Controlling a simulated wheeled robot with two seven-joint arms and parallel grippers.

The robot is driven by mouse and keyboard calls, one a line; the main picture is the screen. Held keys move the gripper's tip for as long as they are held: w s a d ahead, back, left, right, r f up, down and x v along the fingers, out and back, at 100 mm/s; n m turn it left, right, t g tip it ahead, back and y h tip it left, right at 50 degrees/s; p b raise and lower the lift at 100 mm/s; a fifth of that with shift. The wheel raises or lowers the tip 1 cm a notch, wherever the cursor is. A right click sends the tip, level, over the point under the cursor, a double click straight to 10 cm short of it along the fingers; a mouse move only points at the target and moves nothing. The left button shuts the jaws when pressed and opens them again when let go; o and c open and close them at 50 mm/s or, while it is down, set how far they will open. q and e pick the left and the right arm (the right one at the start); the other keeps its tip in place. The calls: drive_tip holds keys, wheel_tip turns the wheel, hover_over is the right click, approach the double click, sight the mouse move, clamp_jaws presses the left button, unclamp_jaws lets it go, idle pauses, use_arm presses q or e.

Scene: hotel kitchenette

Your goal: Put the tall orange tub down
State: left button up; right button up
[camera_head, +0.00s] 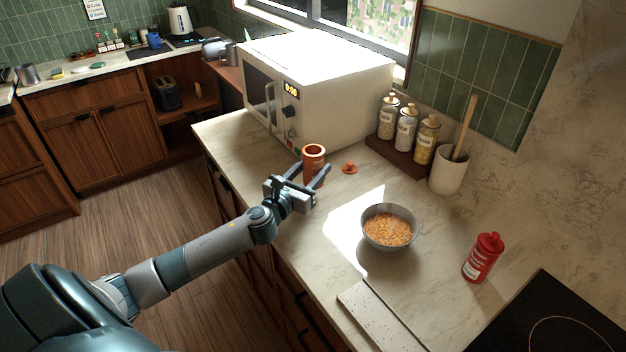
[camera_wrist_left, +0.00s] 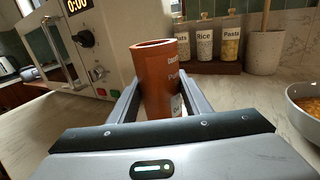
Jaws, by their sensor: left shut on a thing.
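The tall orange tub (camera_head: 313,158) is upright at the counter's front part, just before the microwave, with its top open. My left gripper (camera_head: 308,180) is shut on it, one finger on each side. In the left wrist view the tub (camera_wrist_left: 160,75) stands between the two fingers (camera_wrist_left: 158,100), with printed text on its side. Its base is hidden by the gripper, so I cannot tell whether it touches the counter (camera_head: 265,178). A small orange lid (camera_head: 349,168) lies on the counter to the right of the tub. My right gripper is not in view.
The white microwave (camera_head: 335,85) stands behind the tub. A rack of jars (camera_head: 405,130) and a utensil crock (camera_head: 448,172) are at the wall. A grey bowl of food (camera_head: 389,240), a red bottle (camera_head: 482,258) and a speckled board (camera_head: 375,318) are to the right.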

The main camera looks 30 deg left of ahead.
use_arm(q)
drive_tip(key=shift+f, duration=2)
drive_tip(key=shift+f, duration=0.1)
drive_tip(key=o, duration=1.2)
